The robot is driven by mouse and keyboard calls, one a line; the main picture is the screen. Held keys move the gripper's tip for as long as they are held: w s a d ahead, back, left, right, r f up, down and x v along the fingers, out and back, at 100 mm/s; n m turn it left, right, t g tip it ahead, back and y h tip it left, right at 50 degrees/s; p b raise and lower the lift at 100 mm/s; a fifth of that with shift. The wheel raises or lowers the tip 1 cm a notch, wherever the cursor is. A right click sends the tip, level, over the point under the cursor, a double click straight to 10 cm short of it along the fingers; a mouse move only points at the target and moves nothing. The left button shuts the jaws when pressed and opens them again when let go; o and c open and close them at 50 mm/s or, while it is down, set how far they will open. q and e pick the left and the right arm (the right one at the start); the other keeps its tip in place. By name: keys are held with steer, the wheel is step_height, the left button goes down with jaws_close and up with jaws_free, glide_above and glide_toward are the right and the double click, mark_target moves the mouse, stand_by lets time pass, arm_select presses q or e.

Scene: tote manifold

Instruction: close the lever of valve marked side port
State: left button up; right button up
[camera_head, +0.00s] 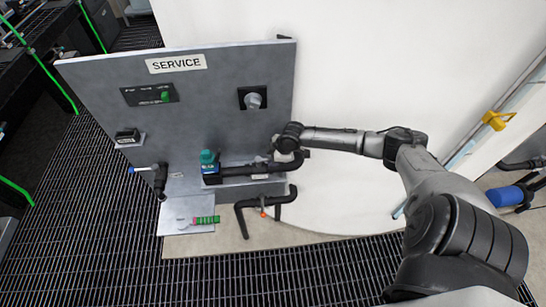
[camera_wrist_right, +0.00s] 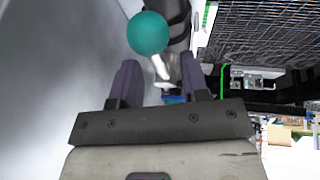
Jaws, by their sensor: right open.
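A lever with a teal ball knob (camera_head: 207,157) stands at the lower part of the grey service panel. In the right wrist view, the teal ball (camera_wrist_right: 148,33) sits on a pale stem, ahead of the fingertips and in line with the gap between them. I see no contact. My right gripper (camera_head: 226,170) points left along the panel, its fingers close to the knob. The small valve labels are unreadable, so I cannot tell which is side port. My left gripper is not in view.
The grey panel (camera_head: 215,105) carries a SERVICE sign, a switch box and a round dial (camera_head: 253,101). A blue-handled valve (camera_head: 147,170) is to the left. A small plate with a green strip (camera_head: 206,220) lies below. Dark pipes (camera_head: 265,202) project below my gripper. Floor grating lies in front.

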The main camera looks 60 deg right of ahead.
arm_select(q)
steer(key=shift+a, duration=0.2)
arm_select(e)
jaws_close()
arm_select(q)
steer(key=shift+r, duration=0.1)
arm_select(e)
steer(key=shift+a, duration=0.15)
